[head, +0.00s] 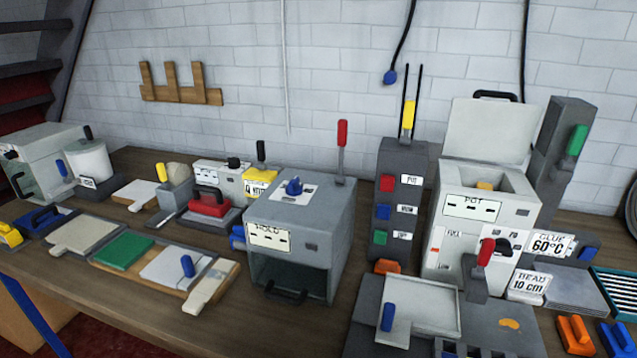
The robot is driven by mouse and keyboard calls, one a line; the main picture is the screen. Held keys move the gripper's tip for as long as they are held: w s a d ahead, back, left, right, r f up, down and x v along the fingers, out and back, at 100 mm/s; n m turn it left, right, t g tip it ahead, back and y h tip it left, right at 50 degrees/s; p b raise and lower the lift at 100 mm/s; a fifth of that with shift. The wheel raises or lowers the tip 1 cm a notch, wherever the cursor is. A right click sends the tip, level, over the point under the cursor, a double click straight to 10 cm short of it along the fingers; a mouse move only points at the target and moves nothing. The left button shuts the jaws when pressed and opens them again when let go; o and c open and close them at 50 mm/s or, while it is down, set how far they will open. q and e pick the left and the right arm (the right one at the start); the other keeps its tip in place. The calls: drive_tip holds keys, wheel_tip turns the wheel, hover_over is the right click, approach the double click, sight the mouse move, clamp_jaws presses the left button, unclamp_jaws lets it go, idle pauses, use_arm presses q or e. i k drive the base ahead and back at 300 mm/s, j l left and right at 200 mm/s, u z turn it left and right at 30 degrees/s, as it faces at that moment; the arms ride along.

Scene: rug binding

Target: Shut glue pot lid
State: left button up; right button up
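The glue pot (474,235) is a light grey box labelled "POT", standing at the right of the bench. Its lid (492,130) is open and stands upright at the back of the pot. The lid has a black handle (496,95) along its top edge. The pot's open top shows a recess with a small orange-yellow thing (485,186) inside. Neither of my grippers is in view.
A dark tower with coloured buttons (399,210) stands left of the pot. A dark post with a green handle (563,150) stands close on its right. A red-handled lever (483,262) rises in front. A grey box labelled "HOLD" (300,240) stands further left.

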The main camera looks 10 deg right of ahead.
sight(484, 130)
drive_tip(key=z, duration=1.3)
